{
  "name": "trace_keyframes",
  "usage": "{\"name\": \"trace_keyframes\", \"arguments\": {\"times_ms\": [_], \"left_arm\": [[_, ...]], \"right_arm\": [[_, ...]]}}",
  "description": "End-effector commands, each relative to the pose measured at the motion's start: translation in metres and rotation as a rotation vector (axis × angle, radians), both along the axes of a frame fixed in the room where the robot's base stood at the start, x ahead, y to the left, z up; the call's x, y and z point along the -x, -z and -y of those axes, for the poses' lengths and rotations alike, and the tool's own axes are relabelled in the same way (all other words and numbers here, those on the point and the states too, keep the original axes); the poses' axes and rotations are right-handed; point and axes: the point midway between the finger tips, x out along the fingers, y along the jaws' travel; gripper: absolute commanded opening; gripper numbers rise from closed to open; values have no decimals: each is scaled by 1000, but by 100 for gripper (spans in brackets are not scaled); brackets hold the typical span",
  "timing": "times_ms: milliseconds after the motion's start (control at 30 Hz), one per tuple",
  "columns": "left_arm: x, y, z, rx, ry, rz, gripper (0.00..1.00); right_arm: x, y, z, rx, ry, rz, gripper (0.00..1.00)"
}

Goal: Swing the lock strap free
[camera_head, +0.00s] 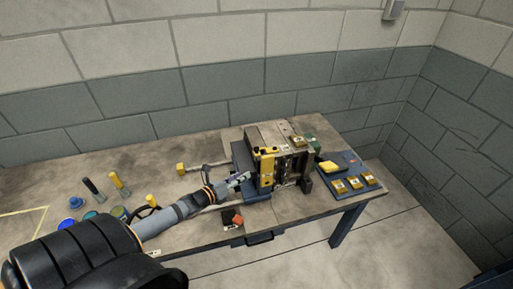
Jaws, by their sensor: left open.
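A grey block-shaped mould (268,134) stands on the table. A yellow upright strip (266,172), which looks like the lock strap, lies along its near face, with dark knobs by its top. My left gripper (243,179) is open at the left of the strip, close to the mould's lower left side. The picture is too small to tell whether a fingertip touches the mould or the strip. I see nothing held between the fingers. My right gripper is not in view.
A blue tray (335,176) with several yellow blocks lies right of the mould. Yellow-handled and dark-handled tools (119,183) and round coloured containers stand at the left. Brick walls close the back and right.

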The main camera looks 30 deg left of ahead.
Motion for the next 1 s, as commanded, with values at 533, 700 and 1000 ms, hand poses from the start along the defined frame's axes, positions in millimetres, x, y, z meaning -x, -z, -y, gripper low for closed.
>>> {"name": "trace_keyframes", "arguments": {"times_ms": [533, 700, 1000], "left_arm": [[-19, -64, -23, -561, 229, 379, 42], [-54, -58, -11, -561, 227, 384, 42], [-93, -71, 0, -556, 221, 380, 42]], "right_arm": [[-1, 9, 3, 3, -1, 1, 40], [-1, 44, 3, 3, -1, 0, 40], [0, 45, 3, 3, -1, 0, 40]]}}
